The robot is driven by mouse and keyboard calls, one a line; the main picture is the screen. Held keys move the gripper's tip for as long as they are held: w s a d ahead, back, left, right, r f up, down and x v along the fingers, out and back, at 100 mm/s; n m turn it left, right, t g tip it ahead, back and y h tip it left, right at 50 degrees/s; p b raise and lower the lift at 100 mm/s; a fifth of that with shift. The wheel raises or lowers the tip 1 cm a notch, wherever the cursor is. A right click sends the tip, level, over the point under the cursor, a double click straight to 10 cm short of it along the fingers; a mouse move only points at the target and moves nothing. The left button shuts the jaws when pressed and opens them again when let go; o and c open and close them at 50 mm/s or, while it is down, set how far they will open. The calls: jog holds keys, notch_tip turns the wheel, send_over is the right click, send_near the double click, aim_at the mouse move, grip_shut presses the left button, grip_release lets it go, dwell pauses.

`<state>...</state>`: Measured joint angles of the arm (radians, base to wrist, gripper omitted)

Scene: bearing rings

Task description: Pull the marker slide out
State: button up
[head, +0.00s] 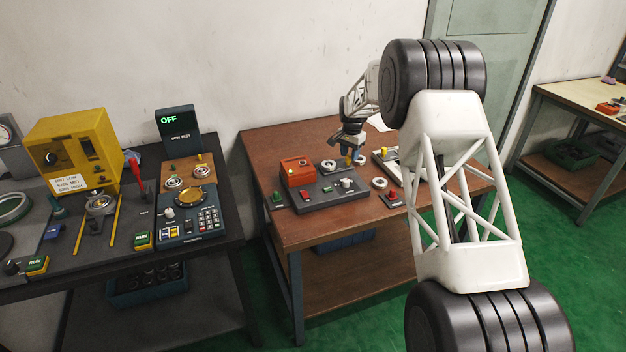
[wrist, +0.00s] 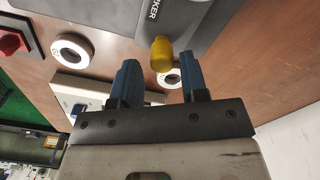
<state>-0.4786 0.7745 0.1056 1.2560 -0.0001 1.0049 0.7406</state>
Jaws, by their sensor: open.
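The marker slide shows as a yellow knob (wrist: 161,54) at the edge of a dark grey housing (wrist: 190,18), whose lettering reads "KER" in the wrist view. In the head view the yellow knob (head: 349,160) is small, at the back right of the grey station (head: 330,203). My gripper (wrist: 159,68) is open, with one blue finger on each side of the knob's line. The knob appears between or just beyond the fingertips, with gaps on both sides. In the head view my gripper (head: 350,146) is just above the knob and partly hides the area.
An orange box (head: 297,171) stands on the station's left. White rings (head: 379,183) and a red-button box (head: 391,199) lie on the brown table (head: 310,236) to the right. The table's front right is clear.

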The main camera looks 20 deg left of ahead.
jog(key=shift+r, duration=2.5)
jog(key=s+d+r, duration=0.5)
jog(key=d+r, duration=0.3)
jog(key=d, duration=0.1)
jog(key=s+d+r, duration=0.5)
jog(key=d+r, duration=0.3)
jog(key=s+d+r+n+t, duration=0.1)
jog(key=s+d+r, duration=0.4)
jog(key=s+d, duration=0.25)
jog(key=s+d+r, duration=0.5)
jog(key=s+d, duration=0.2)
jog(key=d, duration=0.1)
jog(key=s+d+r, duration=0.1)
jog(key=s+d, duration=0.3)
jog(key=s, duration=0.3)
jog(key=s+d+n+t, duration=0.1)
jog(key=s+d, duration=0.3)
jog(key=s, duration=0.3)
jog(key=s+d+r, duration=0.1)
jog(key=s+d, duration=0.2)
jog(key=s, duration=0.4)
jog(key=s+d+f, duration=0.3)
jog(key=s, duration=0.7)
jog(key=s+d+f, duration=0.3)
jog(key=s, duration=0.8)
jog(key=shift+d+f+n+t, duration=0.2)
jog(key=shift+d+n+t, duration=0.1)
jog(key=shift+d+n, duration=0.1)
